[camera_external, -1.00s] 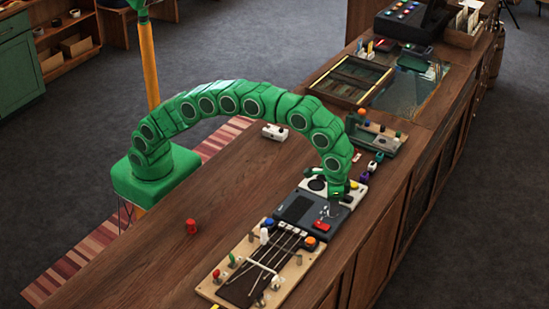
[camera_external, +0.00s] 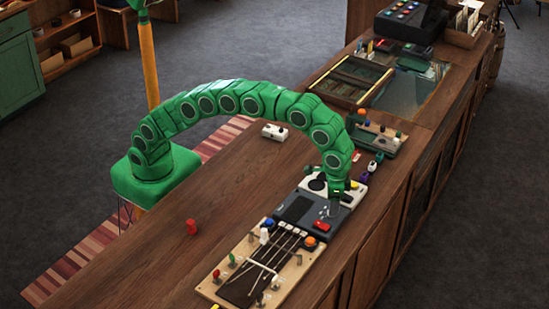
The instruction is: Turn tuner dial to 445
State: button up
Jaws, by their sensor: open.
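A dark grey box with a screen and a red button, which looks like the tuner (camera_external: 297,208), lies on the wooden counter. The dial and its reading are too small or hidden to make out. My gripper (camera_external: 334,207) points down at the right part of this box, with its jaws open. I cannot tell whether it touches the box or a dial. A white-topped device (camera_external: 313,184) with a round black part sits just behind the box, partly hidden by my arm.
A wooden board with strings and coloured knobs (camera_external: 290,272) lies in front of the box. A red peg (camera_external: 192,227) and a small white box (camera_external: 275,132) stand on the counter. Small coloured blocks (camera_external: 371,167) lie behind.

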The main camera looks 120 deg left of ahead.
notch_tip(320, 180, up, 6)
jog(key=shift+r, duration=0.4)
jog(key=shift+s+r, duration=0.1)
jog(key=shift+s, duration=0.05)
jog(key=s+d+r+m, duration=0.1)
jog(key=s+d+r, duration=0.1)
jog(key=s, duration=0.7)
jog(key=s+d+r+m, duration=0.1)
jog(key=s+r, duration=0.2)
jog(key=s, duration=0.5)
jog(key=s+d+r+m, duration=0.1)
jog(key=s+d+r, duration=0.1)
jog(key=s, duration=0.7)
jog(key=s+f+m, duration=0.1)
jog(key=s+f, duration=0.1)
jog(key=s, duration=0.9)
jog(key=s+f+m+g, duration=0.1)
jog(key=s+f, duration=0.2)
jog(key=s, duration=0.7)
jog(key=s+d+f, duration=0.1)
jog(key=s+f, duration=0.1)
jog(key=s, duration=0.9)
jog(key=shift+s+f+m+g, duration=0.3)
jog(key=shift+m+g, duration=0.1)
